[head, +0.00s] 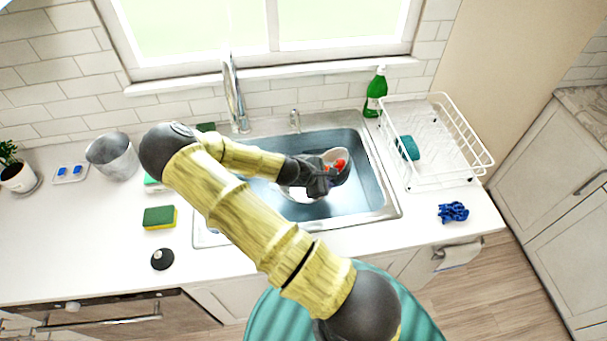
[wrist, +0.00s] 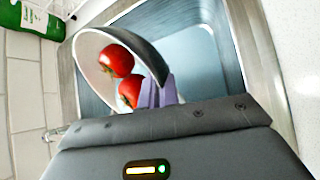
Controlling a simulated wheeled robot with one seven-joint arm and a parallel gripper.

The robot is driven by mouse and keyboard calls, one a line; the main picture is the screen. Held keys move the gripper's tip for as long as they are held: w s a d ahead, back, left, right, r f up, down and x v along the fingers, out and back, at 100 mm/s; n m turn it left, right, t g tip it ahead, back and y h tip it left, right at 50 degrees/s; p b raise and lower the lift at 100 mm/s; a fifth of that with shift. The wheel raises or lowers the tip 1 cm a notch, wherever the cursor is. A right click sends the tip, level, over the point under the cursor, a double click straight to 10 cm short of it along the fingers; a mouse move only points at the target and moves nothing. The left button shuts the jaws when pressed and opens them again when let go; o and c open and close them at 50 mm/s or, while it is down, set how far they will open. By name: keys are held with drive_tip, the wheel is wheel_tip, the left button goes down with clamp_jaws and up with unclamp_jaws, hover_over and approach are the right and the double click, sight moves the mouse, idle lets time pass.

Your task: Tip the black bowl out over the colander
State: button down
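The black bowl (wrist: 150,52), dark outside and pale inside, is tilted, with its opening toward the left in the wrist view. Two red tomatoes (wrist: 117,60) are inside it. In the head view the bowl (head: 345,174) is over the sink, partly hidden by my gripper (head: 322,180). My gripper's purple fingers (wrist: 158,92) are closed on the bowl's rim. A pale rounded thing (head: 299,195), possibly the colander, shows in the sink below my gripper; most of it is hidden. The colander is not clear in the wrist view.
The steel sink (head: 372,190) has a faucet (head: 236,95) behind it. A green bottle (head: 376,92) and a white dish rack (head: 440,181) stand at right. A blue thing (head: 453,212) lies in front of the rack. A sponge (head: 160,217) and metal pot (head: 113,157) are at left.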

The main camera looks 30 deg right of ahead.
drive_tip(key=shift+w+a+r+n+g+h+b, duration=0.25)
drive_tip(key=shift+w+a+r+g+h, duration=0.2)
drive_tip(key=shift+h, duration=0.2)
drive_tip(key=shift+w+a+r+n+g+h+b, duration=0.25)
drive_tip(key=shift+r+g+h, duration=0.1)
drive_tip(key=shift+r+h, duration=0.25)
idle(1.2)
drive_tip(key=shift+w+a+r+g+h+b, duration=0.2)
drive_tip(key=shift+a+r+g+h+b, duration=0.1)
drive_tip(key=shift+h+b, duration=0.15)
drive_tip(key=shift+n, duration=0.3)
drive_tip(key=shift+w+a+r+n+g+h+b, duration=0.25)
drive_tip(key=shift+w+a+h+b, duration=0.25)
drive_tip(key=shift+h+b, duration=0.4)
drive_tip(key=shift+w+a+r+n+g+h, duration=0.35)
drive_tip(key=shift+w+a+r+g+h, duration=0.1)
drive_tip(key=shift+w+a+h, duration=0.3)
drive_tip(key=shift+s+y, duration=0.1)
drive_tip(key=shift+y, duration=0.15)
drive_tip(key=shift+s+d+f+m+t+y+p, duration=0.3)
drive_tip(key=shift+s+d+y+p, duration=0.15)
drive_tip(key=shift+s+d+y, duration=0.2)
drive_tip(key=shift+s+d+f+m+t+y+p, duration=0.3)
drive_tip(key=shift+s+d+y+p, duration=0.2)
drive_tip(key=shift+d+y, duration=0.1)
drive_tip(key=shift+w+a, duration=0.1)
